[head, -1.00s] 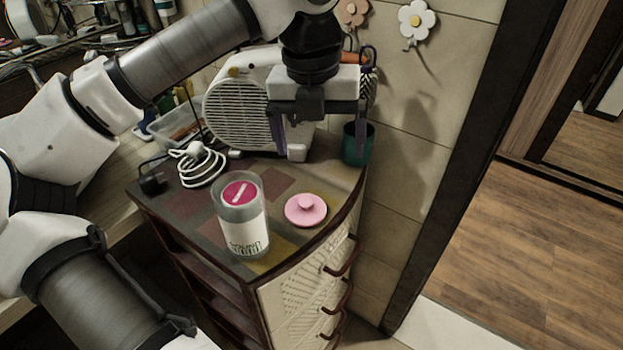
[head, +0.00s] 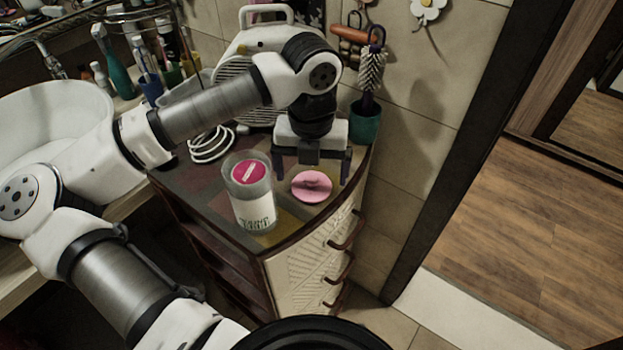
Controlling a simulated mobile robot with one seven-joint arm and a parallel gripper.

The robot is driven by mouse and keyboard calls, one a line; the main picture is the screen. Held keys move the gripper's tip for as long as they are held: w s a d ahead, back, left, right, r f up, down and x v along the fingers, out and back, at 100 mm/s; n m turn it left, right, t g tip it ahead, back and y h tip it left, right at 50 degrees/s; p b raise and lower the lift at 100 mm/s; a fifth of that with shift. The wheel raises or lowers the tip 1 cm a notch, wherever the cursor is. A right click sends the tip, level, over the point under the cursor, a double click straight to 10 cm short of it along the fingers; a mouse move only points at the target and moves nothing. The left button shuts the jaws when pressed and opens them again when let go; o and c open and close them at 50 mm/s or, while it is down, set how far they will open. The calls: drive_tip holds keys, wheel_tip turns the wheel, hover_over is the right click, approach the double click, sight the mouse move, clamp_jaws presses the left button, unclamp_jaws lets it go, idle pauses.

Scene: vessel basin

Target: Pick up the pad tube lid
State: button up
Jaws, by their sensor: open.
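The pad tube lid is a round pink disc with a small knob (head: 311,187). It lies flat on the cabinet top, near its front right edge. The pad tube (head: 253,205), a clear cylinder with a white label and a magenta disc showing at its top, stands upright just left of the lid. My gripper (head: 311,176) points down with its two dark fingers spread wide, one toward the left and one toward the right of the lid. It appears just above or behind the lid, and nothing shows between the fingers. The exact height is hard to tell.
The cabinet top (head: 190,179) also holds a white fan heater (head: 232,73), a coiled white cable (head: 210,145) and a green cup (head: 365,124) with a brush. A tiled wall stands behind. A white basin (head: 50,125) is at left. Wooden floor (head: 500,240) lies open at right.

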drive_tip(key=shift+f, duration=1.1)
drive_tip(key=c, duration=1)
drive_tip(key=shift+r, duration=0.1)
